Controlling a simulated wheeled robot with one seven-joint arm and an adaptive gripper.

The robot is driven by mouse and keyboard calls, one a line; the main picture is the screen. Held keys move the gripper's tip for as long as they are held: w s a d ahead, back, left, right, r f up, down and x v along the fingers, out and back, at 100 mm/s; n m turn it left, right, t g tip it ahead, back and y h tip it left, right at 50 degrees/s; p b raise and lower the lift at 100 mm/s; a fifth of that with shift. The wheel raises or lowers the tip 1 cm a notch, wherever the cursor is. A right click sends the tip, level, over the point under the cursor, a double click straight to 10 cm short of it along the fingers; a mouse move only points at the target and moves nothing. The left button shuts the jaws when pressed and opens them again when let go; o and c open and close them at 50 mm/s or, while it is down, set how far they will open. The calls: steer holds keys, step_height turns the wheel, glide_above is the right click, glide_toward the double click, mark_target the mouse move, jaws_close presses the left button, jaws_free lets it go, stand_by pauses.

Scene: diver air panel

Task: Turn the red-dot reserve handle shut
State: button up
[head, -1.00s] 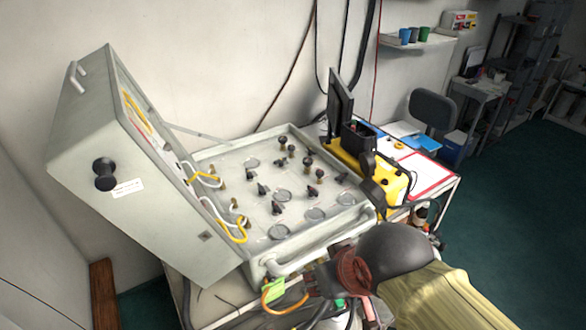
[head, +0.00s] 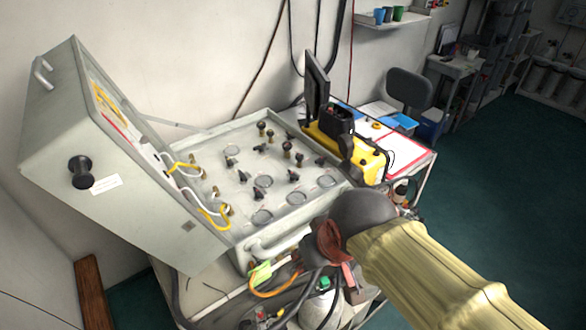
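The air panel (head: 215,140) lies in an open grey case, with several black lever handles on its pale face, such as one near the middle (head: 294,175) and one at the left (head: 232,161). I cannot make out a red dot, so I cannot tell which is the reserve handle. My gripper (head: 314,254) is at the case's near right edge, in front of the panel and apart from the handles seen. It is dark and reddish, partly hidden by my arm's dark round joint. Its fingers are too unclear to tell open from shut.
The raised case lid (head: 130,190) stands at the left, with yellow and white hoses running to the panel. A carry handle (head: 280,243) sits on the case's front. A yellow unit (head: 365,160) and monitor (head: 317,82) stand behind right. Hoses and a bottle lie below.

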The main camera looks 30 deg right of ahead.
steer(key=w+d+f+m+g+p, duration=0.1)
steer(key=w+d+g+p, duration=0.15)
steer(key=w, duration=0.45)
steer(key=w+d+f+m+g+p, duration=0.1)
steer(key=w+d+f+p, duration=0.1)
steer(key=w+d+p, duration=0.35)
steer(key=n+t+y+p, duration=0.1)
steer(key=n+t+p, duration=0.1)
steer(key=n, duration=0.1)
glide_toward(291, 171)
steer(key=s+f, duration=0.2)
steer(key=s, duration=0.1)
steer(key=s+a+f, duration=0.1)
steer(key=shift+s, duration=0.4)
steer(key=shift+n+t, duration=0.65)
steer(key=shift+n, duration=0.05)
steer(key=w+r, duration=0.2)
steer(key=w, duration=0.1)
steer(key=shift+w+d+r, duration=0.2)
steer(key=shift+d+r, duration=0.15)
steer(key=shift+d, duration=0.05)
steer(key=shift+w+f, duration=0.25)
steer(key=shift+f, duration=0.2)
steer(key=x, duration=0.6)
steer(key=shift+w+f, duration=0.15)
steer(key=shift+f, duration=0.25)
steer(key=c, duration=0.3)
